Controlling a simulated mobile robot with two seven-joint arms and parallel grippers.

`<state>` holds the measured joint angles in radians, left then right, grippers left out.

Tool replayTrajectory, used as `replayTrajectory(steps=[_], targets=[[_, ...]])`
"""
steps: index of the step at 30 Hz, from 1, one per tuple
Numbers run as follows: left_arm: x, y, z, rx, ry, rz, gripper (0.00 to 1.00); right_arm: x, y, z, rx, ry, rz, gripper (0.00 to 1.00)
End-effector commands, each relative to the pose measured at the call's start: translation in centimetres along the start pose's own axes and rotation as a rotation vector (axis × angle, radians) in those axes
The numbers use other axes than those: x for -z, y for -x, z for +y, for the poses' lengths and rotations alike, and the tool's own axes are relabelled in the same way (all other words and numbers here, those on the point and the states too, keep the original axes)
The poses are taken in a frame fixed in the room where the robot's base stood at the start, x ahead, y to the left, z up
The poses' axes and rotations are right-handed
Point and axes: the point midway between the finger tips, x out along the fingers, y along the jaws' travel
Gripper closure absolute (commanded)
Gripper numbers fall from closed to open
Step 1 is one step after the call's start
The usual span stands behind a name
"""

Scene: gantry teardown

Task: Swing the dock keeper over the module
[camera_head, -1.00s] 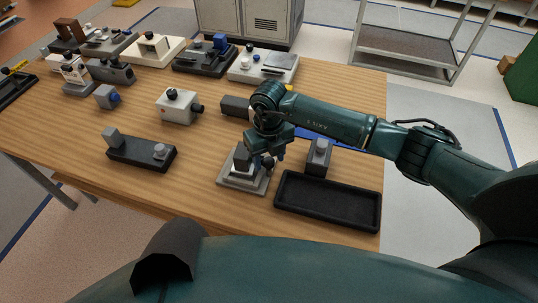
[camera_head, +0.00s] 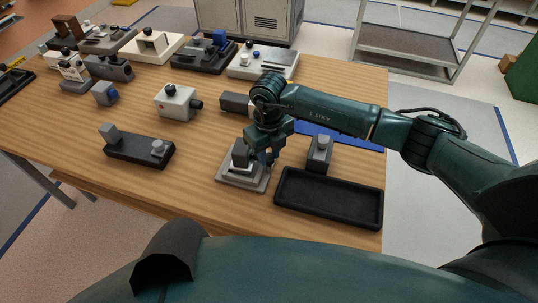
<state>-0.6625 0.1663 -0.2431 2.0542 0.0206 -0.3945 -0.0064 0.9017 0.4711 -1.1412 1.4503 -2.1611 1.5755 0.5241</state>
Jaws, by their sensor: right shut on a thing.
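The dock (camera_head: 230,179) is a light grey square plate on the wooden table, in the middle of the view. A dark block, seemingly the module (camera_head: 240,157), stands upright on it. My right gripper (camera_head: 264,156) points down at the dock's right side, beside the block. It is shut on a small part there, seemingly the dock keeper, which the fingers mostly hide. I cannot tell the keeper's exact angle over the module. My left gripper does not show.
A black empty tray (camera_head: 328,212) lies just right of the dock. A grey block with a knob (camera_head: 319,153) stands behind the tray. A black fixture (camera_head: 138,150) sits at left, and several devices stand farther back. Bare wood lies between dock and black fixture.

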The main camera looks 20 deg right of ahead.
Motion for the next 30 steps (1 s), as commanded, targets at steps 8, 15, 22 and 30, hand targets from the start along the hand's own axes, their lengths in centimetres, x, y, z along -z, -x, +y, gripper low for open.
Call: replayTrajectory(steps=[8, 15, 22, 30], targets=[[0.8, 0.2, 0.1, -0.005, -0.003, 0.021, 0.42, 0.0, 0.1, 0.0, 0.000, 0.016, -0.002, 0.96], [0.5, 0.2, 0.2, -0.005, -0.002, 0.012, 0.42, 0.0, 0.1, 0.0, 0.000, 0.015, -0.002, 0.55], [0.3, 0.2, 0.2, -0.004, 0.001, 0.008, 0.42, 0.0, 0.0, 0.0, 0.000, 0.014, -0.001, 0.51], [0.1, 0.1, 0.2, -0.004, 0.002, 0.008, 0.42, -0.1, 2.3, 0.0, 0.001, 0.015, -0.006, 0.51]])
